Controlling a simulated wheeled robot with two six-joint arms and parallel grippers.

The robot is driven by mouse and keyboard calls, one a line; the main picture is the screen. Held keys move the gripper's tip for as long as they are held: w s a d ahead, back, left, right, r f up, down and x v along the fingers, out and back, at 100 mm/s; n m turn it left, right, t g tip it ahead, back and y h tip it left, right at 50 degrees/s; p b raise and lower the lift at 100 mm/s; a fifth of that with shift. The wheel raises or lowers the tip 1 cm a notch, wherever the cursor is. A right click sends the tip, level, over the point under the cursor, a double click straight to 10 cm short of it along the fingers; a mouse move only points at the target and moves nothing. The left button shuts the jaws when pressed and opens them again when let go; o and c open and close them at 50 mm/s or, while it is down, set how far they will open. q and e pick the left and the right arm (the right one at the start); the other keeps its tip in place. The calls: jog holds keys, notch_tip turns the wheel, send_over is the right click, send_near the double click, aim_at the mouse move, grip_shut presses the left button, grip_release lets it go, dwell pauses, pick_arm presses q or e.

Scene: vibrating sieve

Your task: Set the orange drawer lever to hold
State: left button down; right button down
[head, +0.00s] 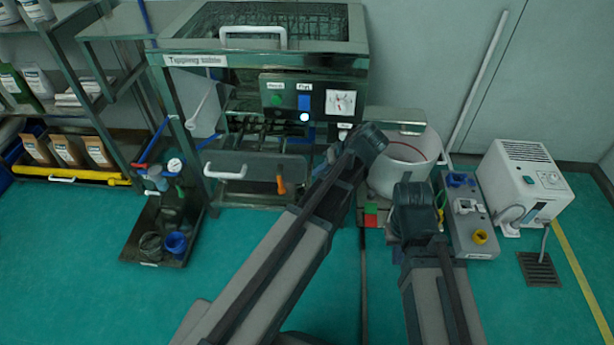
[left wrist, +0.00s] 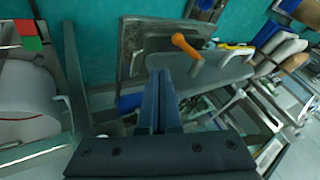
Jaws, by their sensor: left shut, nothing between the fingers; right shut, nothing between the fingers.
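The orange drawer lever (head: 281,185) sits on the front of a grey drawer panel (head: 255,166) low on the tipping table. In the left wrist view the orange lever (left wrist: 186,46) sticks out from the panel (left wrist: 222,68), just beyond and to the right of the fingertips. My left gripper (left wrist: 162,74) is shut and empty, its two blue-grey fingers together. It appears apart from the lever. In the head view my left arm covers the area right of the lever, and its fingers are not clear. My right arm (head: 415,215) is at the right; its fingers are hidden.
The drawer's white handle (head: 226,172) is left of the lever. A control panel (head: 308,99) is above. A white bucket (head: 404,170) stands at right. The green floor in front is mostly clear.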

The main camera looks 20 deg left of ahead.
pick_arm(q)
jog(key=b, duration=0.8)
send_near(296, 182)
jog(key=f, duration=0.1)
jog(key=a+f, duration=0.1)
jog(key=s+a+f, duration=0.1)
jog(key=f, duration=0.1)
jog(key=shift+s, duration=0.1)
jog(key=shift+s+a+r, duration=0.1)
jog(key=shift+s+a, duration=0.2)
jog(key=shift+a, duration=0.3)
jog(key=shift+s+a, duration=0.3)
jog(key=shift+a, duration=0.25)
jog(key=shift+s+a+r, duration=0.1)
jog(key=shift+s+a, duration=0.25)
jog(key=shift+a, duration=0.25)
jog(key=shift+s+a+f, duration=0.2)
jog(key=shift+s+a, duration=0.05)
jog(key=shift+a, duration=0.2)
